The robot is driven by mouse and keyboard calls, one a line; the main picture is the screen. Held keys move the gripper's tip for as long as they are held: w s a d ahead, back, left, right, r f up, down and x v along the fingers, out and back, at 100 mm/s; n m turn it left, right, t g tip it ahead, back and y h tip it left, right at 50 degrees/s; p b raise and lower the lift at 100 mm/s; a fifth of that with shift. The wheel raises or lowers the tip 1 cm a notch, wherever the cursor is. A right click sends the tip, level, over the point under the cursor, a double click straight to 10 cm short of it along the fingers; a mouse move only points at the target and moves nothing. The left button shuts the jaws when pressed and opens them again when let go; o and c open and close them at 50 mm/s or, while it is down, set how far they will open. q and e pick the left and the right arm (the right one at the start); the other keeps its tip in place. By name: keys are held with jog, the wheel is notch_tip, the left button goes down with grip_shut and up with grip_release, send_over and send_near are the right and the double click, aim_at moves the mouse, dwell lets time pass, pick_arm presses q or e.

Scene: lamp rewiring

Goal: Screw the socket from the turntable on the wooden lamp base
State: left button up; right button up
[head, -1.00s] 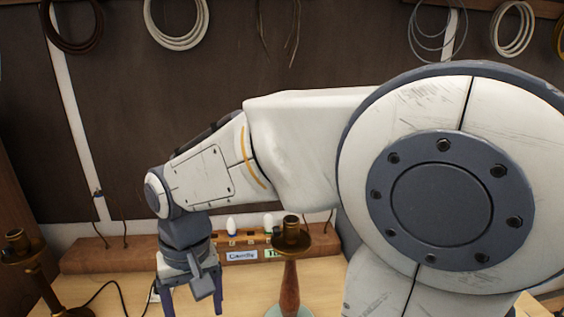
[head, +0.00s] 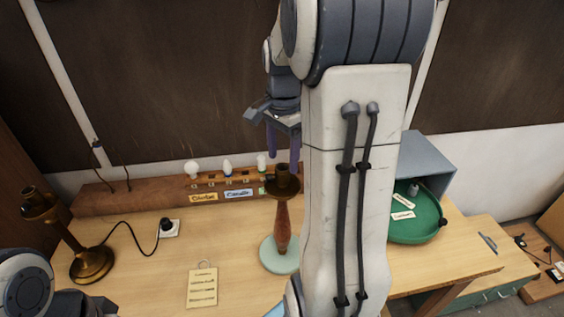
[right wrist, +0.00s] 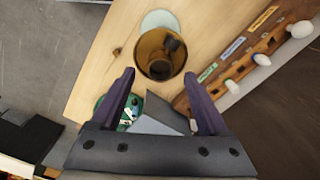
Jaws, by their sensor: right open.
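The wooden lamp base (head: 283,230) stands upright on a pale green foot (head: 279,256) at the middle of the bench. A brass cup tops it, with a short dark brass cylinder (head: 282,174) standing in it; I cannot tell whether that is screwed in. The cup (right wrist: 147,58) also shows in the right wrist view, just beyond my fingertips. My right gripper (head: 283,162) is open and empty, pointing down above the cup. The green turntable (head: 416,231) at the right holds pale labels and a small dark piece, possibly a socket. My left gripper is outside the view.
A brass lamp (head: 92,262) leans at the left, near a cable and plug (head: 167,226). A wooden rack (head: 150,196) with several bulbs runs along the back. A note card (head: 202,287) lies in front. A grey box (head: 428,165) stands behind the turntable.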

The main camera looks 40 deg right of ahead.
aim_at(283, 169)
jog(key=shift+f+p, duration=0.45)
jog(key=shift+f, duration=1.75)
grip_shut()
jog(key=c, duration=1.1)
grip_release()
grip_shut()
jog(key=m, duration=0.3)
jog(key=shift+r+p, duration=0.1)
jog(key=shift+p, duration=0.25)
jog(key=m, duration=0.4)
jog(key=shift+m+p, duration=0.3)
jog(key=shift+m, duration=0.3)
